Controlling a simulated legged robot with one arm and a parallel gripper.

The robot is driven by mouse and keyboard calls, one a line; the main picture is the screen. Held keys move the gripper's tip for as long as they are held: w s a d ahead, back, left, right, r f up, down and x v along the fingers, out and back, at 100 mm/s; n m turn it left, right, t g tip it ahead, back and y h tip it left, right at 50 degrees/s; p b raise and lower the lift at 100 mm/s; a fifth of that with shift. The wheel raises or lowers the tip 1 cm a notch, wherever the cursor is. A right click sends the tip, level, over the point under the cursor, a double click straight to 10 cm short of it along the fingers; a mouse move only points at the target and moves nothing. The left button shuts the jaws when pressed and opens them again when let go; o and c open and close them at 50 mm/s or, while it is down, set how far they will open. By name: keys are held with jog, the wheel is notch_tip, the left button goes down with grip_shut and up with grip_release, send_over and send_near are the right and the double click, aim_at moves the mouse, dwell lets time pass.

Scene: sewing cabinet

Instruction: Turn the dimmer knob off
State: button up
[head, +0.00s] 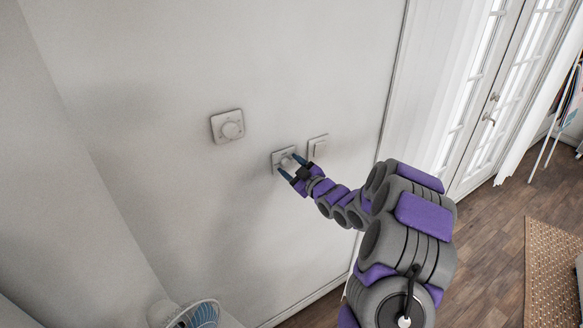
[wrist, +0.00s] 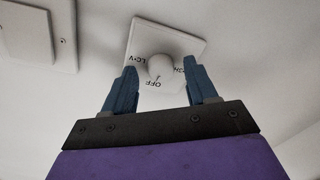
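The dimmer knob (wrist: 160,66) is a round white knob on a square white wall plate (wrist: 165,33). Dark lettering rings it in the wrist view; "OFF" is printed near the bottom and "LOW" at left. The lettering at right is partly hidden by a finger. In the head view the same plate (head: 277,156) is the middle one of three, partly covered by my gripper (head: 288,165). My gripper is open, its blue fingers on either side of the knob. In the wrist view (wrist: 160,68) a gap shows between each finger and the knob.
A flat switch plate (head: 317,147) is close on the right. A fan (head: 203,315) stands at the bottom. Glazed white doors (head: 497,95) are at the right, over a wooden floor with a woven rug (head: 552,270).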

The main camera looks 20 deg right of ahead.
jog(key=c, duration=1)
jog(key=shift+f+n+b, duration=0.1)
jog(key=shift+n+b, duration=0.4)
jog(key=shift+b, duration=0.3)
jog(key=o, duration=1)
jog(key=shift+o, duration=0.2)
jog(key=v, duration=1.7)
jog(key=shift+p, duration=0.35)
jog(key=shift+d, duration=0.1)
